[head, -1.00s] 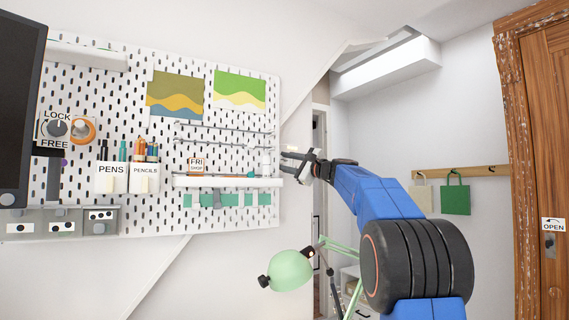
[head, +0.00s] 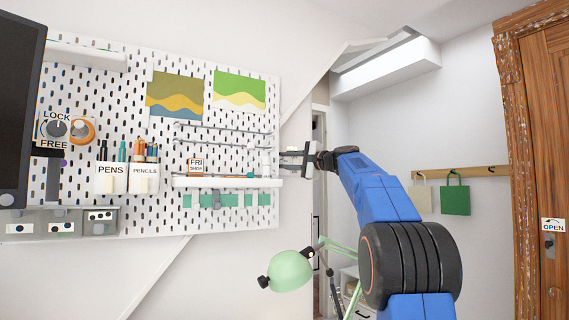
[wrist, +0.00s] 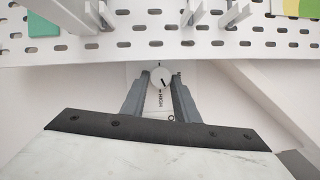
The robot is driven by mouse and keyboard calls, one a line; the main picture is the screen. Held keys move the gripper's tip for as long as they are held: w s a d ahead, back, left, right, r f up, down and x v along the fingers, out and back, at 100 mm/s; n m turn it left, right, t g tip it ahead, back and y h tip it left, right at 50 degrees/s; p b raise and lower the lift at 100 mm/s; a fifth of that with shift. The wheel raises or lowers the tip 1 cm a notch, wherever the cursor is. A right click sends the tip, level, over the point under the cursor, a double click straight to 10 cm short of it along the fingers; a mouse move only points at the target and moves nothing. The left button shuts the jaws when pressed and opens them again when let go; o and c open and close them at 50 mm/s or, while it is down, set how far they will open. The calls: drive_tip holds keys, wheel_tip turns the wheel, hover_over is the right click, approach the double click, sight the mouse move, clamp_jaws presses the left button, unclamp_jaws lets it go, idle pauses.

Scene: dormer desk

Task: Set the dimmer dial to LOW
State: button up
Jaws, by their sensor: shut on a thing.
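The dimmer dial (wrist: 160,76) is a small round white knob with a dark pointer line, on a white label plate in the wrist view. The word HIGH (wrist: 161,100) reads sideways just below it. The pointer slants toward the lower right, close to the HIGH side. Other lettering is mostly hidden by the fingers, and I cannot read LOW. My gripper (wrist: 161,84) is shut on the dial, one grey finger on each side. In the head view my gripper (head: 284,161) is at the pegboard's right edge; the dial cannot be made out there.
The white pegboard (head: 228,122) holds a shelf (head: 225,182), pen and pencil cups and a LOCK/FREE knob (head: 55,129). A green bag (head: 455,196) hangs on the right wall, beside a wooden door (head: 550,130).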

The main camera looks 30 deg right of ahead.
drive_tip(key=n, duration=0.2)
drive_tip(key=n+g, duration=0.1)
drive_tip(key=n, duration=0.1)
drive_tip(key=shift+r+g+h, duration=0.2)
drive_tip(key=shift+g+h, duration=0.1)
drive_tip(key=shift+a+r+n+g+h, duration=0.1)
drive_tip(key=shift+n+g+h, duration=0.25)
drive_tip(key=shift+n, duration=0.6)
drive_tip(key=shift+r+n+g+h, duration=0.1)
drive_tip(key=shift+n+g+h, duration=0.2)
drive_tip(key=shift+n, duration=0.65)
drive_tip(key=shift+h, duration=0.25)
drive_tip(key=o, duration=0.8)
drive_tip(key=v, duration=1.7)
drive_tip(key=shift+s, duration=0.2)
